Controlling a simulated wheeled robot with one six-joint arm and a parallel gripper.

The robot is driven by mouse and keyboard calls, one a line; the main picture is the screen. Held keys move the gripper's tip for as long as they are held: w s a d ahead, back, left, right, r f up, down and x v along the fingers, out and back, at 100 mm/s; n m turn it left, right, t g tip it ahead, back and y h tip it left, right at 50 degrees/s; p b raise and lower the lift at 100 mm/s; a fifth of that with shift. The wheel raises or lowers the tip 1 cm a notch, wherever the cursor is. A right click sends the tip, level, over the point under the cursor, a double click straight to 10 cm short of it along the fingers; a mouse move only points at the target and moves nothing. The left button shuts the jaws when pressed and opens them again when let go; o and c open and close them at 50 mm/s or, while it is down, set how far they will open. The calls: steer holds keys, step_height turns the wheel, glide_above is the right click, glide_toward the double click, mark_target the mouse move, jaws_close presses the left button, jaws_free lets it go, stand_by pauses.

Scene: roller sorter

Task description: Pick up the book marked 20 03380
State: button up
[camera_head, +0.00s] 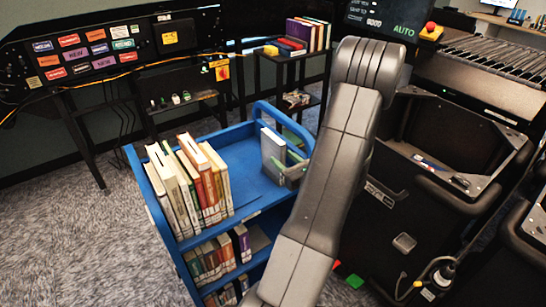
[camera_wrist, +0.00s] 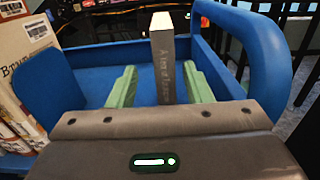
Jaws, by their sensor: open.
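A grey book (camera_wrist: 162,62) stands upright on the top shelf of the blue cart (camera_wrist: 88,78), its spine lettering facing the wrist camera. No mark 20 03380 can be read on it. In the head view the grey book (camera_head: 271,146) stands apart at the cart's right end. My gripper (camera_wrist: 159,70) is open, with one green finger on each side of the book and a visible gap on the left. In the head view my arm partly hides my gripper (camera_head: 291,172).
Several books (camera_head: 190,185) stand in a row at the cart's left, and more fill its lower shelf. A blue handle (camera_wrist: 262,55) rises close to the right of my gripper. Black bins (camera_head: 440,160) stand right of the cart. Clear shelf lies between the row and the grey book.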

mark_target(275, 147)
steer(key=shift+w+a, duration=0.4)
steer(key=shift+w+a+r, duration=0.25)
steer(key=shift+w, duration=0.25)
steer(key=p+x, duration=0.1)
steer(key=x, duration=0.3)
steer(key=shift+w+d+r, duration=0.15)
steer(key=shift+w, duration=0.1)
jaws_close()
